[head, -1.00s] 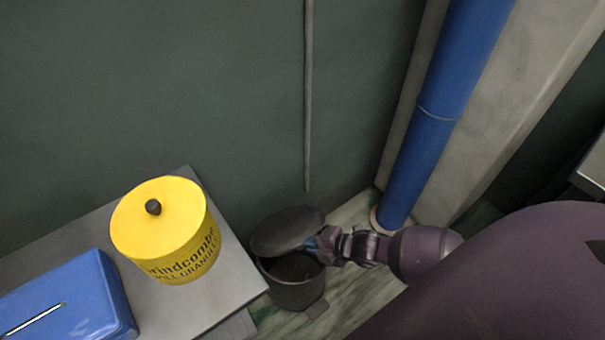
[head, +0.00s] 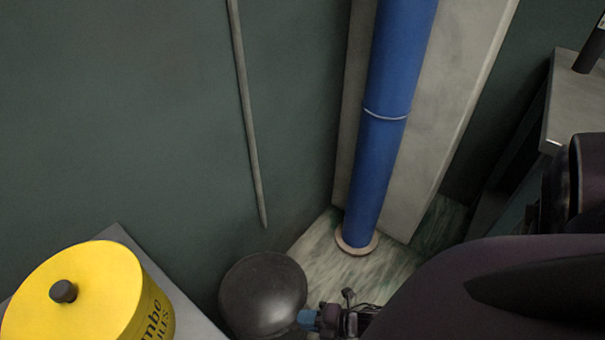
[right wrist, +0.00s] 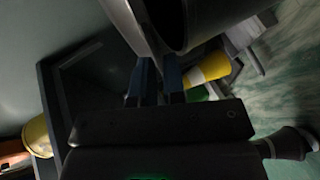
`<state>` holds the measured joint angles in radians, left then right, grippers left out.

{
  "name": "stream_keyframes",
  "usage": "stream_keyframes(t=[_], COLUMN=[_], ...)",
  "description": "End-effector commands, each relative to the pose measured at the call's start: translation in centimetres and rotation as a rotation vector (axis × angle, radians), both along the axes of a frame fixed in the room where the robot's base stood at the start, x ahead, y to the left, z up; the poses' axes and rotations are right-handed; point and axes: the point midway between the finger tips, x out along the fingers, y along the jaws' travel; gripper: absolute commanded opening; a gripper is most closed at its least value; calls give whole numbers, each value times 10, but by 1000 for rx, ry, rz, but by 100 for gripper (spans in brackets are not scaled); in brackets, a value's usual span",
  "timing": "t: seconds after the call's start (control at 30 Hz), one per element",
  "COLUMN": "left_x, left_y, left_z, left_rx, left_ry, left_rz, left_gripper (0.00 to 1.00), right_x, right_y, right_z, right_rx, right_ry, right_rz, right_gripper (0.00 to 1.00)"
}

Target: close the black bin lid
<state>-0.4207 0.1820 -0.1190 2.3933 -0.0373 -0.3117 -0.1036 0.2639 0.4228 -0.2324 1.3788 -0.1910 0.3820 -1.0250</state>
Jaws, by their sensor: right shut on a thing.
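The black bin lid (head: 262,292) shows at the bottom of the head view as a dark, rounded disc tilted up near the wall. My right gripper (head: 308,320) is at the lid's lower right edge, its blue fingertips shut on the rim. In the right wrist view, the blue fingers (right wrist: 158,80) close around the lid's pale-looking edge (right wrist: 128,22). The dark bin body (right wrist: 190,22) is right beside it at the top of that view. The bin's body is out of the head view, below the frame. My left gripper is not in view.
A yellow canister (head: 90,295) with a black knob stands on a grey surface at lower left. A blue pipe (head: 385,130) rises behind the floor to the right of the lid. A grey bench (head: 575,110) is at far right. Pale floor (head: 325,265) is clear between lid and pipe.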

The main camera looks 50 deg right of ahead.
Motion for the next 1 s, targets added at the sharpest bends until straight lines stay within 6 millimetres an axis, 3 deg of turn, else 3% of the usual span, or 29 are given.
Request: stream_keyframes(t=[0.43,0.47,0.57,1.0], left_x=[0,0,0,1], left_y=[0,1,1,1], left_z=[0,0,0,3], left_rx=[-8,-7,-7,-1], left_ry=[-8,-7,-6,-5], left_rz=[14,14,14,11], left_gripper=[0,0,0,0], right_x=[1,1,1,-8], right_y=[0,0,0,-5], right_z=[-2,-2,-2,4], right_rx=[0,0,0,0], right_ry=[-1,0,-1,-2], right_rz=[-1,-1,-1,-1], right_gripper=[0,16,31,31])
